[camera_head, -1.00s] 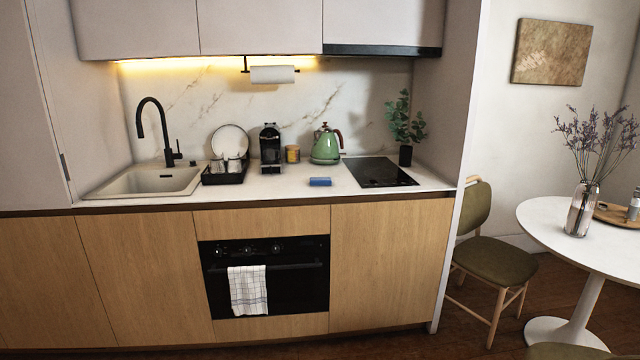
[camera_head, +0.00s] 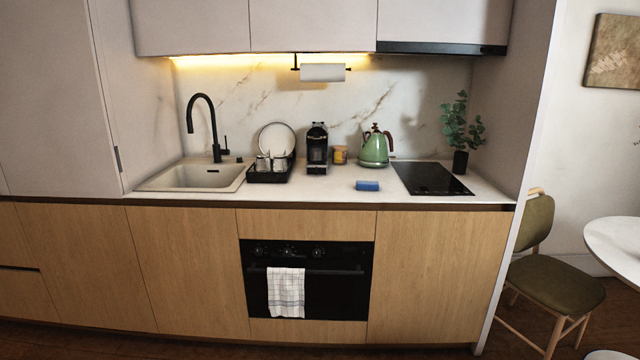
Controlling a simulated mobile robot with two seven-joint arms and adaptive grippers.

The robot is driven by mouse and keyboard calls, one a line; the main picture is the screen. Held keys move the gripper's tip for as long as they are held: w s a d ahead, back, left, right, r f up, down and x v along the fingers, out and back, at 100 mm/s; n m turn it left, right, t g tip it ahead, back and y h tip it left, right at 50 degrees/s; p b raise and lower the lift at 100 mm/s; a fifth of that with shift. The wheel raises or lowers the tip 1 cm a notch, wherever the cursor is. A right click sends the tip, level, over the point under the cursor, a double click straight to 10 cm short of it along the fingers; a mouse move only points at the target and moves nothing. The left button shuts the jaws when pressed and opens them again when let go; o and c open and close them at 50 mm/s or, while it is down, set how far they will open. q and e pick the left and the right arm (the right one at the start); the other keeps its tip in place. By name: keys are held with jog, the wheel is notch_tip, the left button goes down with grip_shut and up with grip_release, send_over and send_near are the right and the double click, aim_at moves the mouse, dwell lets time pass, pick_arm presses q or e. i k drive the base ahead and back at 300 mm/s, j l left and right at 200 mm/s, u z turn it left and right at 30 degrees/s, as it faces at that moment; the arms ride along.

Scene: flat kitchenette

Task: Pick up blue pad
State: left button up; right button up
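The blue pad (camera_head: 367,186) is a small block lying flat on the white countertop (camera_head: 310,190), near its front edge. It sits in front of the green kettle (camera_head: 376,148) and left of the black cooktop (camera_head: 432,178). Nothing covers it. Neither of my grippers shows in the head view.
The sink (camera_head: 195,176) is further left. A chair (camera_head: 545,275) and a round table (camera_head: 615,245) are at the right. Counter around the pad is clear.

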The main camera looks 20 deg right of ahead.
aim_at(373, 185)
jog(key=i+l+u, duration=0.15)
jog(key=l, duration=0.15)
jog(key=l+u, duration=0.2)
jog(key=i+l+u, duration=0.15)
jog(key=l, duration=0.25)
jog(key=i+l+u, duration=0.1)
jog(key=l, duration=0.5)
jog(key=i+l+u, duration=0.1)
jog(key=l, duration=0.55)
jog(key=i+l+u, duration=0.1)
jog(key=l, duration=0.5)
jog(key=i, duration=0.05)
